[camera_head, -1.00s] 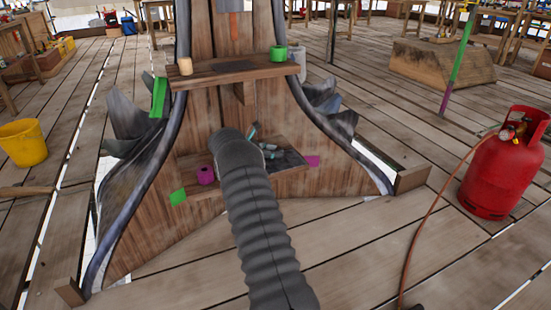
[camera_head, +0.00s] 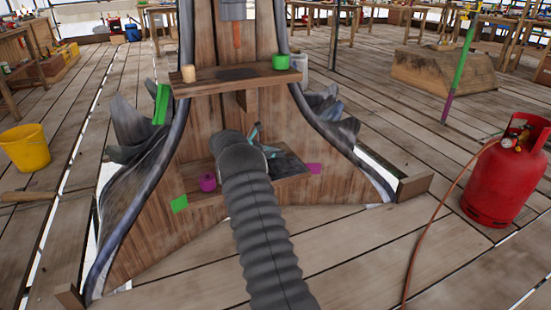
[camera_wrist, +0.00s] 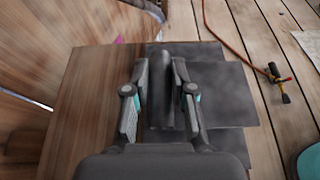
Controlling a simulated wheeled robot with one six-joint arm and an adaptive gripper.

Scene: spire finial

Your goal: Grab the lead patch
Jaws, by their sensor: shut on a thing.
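In the wrist view my gripper (camera_wrist: 160,72) is shut on an upright dark grey piece, which I take to be the lead patch (camera_wrist: 160,108). One finger lies on each side of it. More flat dark grey sheets (camera_wrist: 226,88) lie around and under it on the wooden shelf (camera_wrist: 85,95). In the head view my gripper (camera_head: 257,138) is over the lower shelf, largely hidden by my arm. The dark sheets (camera_head: 288,165) show there to its right. The held patch is hard to make out in that view.
An upper shelf (camera_head: 215,85) carries a tan cup (camera_head: 188,74) and a green roll (camera_head: 280,62). A magenta roll (camera_head: 208,182) stands on the lower shelf. A red gas bottle (camera_head: 500,180) with a hose is at right, a yellow bucket (camera_head: 25,148) at left.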

